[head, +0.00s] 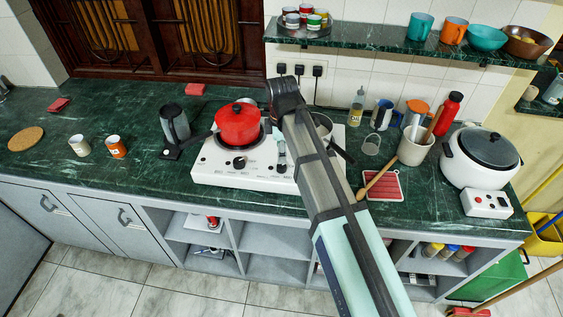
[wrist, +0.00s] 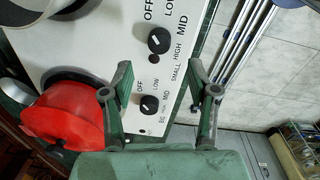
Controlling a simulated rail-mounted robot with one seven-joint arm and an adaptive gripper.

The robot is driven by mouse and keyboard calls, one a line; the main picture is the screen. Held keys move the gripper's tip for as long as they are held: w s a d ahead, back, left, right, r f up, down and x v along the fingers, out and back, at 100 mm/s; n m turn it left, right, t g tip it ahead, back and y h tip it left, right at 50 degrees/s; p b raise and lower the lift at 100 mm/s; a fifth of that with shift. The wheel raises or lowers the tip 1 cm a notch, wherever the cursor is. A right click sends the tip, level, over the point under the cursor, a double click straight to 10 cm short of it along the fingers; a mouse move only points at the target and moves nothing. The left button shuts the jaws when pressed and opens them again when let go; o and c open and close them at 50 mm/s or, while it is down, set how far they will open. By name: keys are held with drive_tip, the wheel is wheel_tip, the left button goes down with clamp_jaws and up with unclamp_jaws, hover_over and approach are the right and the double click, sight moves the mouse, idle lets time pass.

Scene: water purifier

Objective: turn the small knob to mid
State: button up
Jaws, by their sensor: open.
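The white two-burner stove (head: 215,172) stands on the green counter. In the wrist view its panel (wrist: 110,55) carries two black knobs. The small knob (wrist: 160,41), beside the word SMALL, is the upper one, with OFF, LOW, MID and HIGH around it; I cannot tell its exact setting. The big knob (wrist: 150,104), beside BIG, is lower and also shows in the head view (head: 239,162). My gripper (wrist: 160,68) is open and empty, its fingertips apart in the wrist view, with the small knob beyond them. In the head view my arm covers part of the stove's right side.
A red pot (head: 238,124) sits on the left burner, close to my gripper in the wrist view (wrist: 65,125). A pan (head: 322,127) is on the right burner, partly hidden. A red trivet (head: 383,186) and a white cooker (head: 480,160) are to the right.

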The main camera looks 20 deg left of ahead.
sight(282, 166)
wheel_tip(282, 166, down, 7)
drive_tip(key=shift+w+f+p, duration=0.15)
drive_tip(key=shift+f+p, duration=0.05)
drive_tip(key=shift+p, duration=0.5)
clamp_jaws()
